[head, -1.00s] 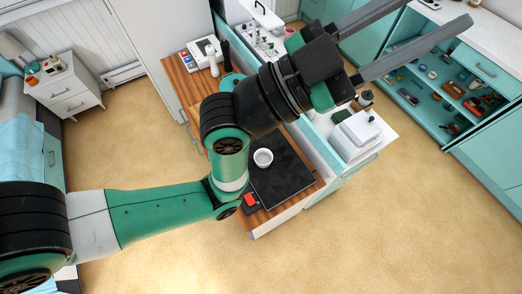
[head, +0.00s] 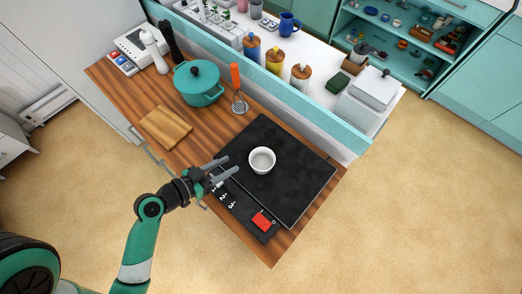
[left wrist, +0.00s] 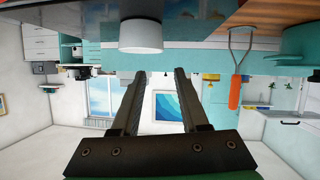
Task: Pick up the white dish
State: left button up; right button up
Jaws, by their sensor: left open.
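The white dish (head: 262,160) is a small round bowl. It stands upright and looks empty on the black hob (head: 290,190). My left gripper (head: 233,164) is just left of the dish, over the near-left edge of the hob. Its two fingers are apart, point toward the dish and hold nothing. The left wrist view is upside down. There the dish (left wrist: 140,37) hangs at the top, beyond the open fingers (left wrist: 160,75), with a gap between. My right gripper is in neither view.
A control strip with a red block (head: 262,221) lies along the hob's near side. A teal pot (head: 198,83), an orange-handled masher (head: 237,88) and a cutting board (head: 165,128) stand farther left on the wooden counter. A raised ledge (head: 300,100) runs behind the hob.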

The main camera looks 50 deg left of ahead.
aim_at(252, 153)
pick_arm(q)
jog(key=x, duration=0.5)
jog(key=shift+d, duration=0.1)
jog(key=shift+f+b+x, duration=0.15)
jog(key=shift+x, duration=1.4)
jog(key=shift+f+b+x, duration=0.15)
jog(key=shift+x, duration=1.4)
jog(key=shift+s+a, duration=0.2)
jog(key=shift+a, duration=0.05)
grip_shut()
jog(key=shift+f, duration=0.1)
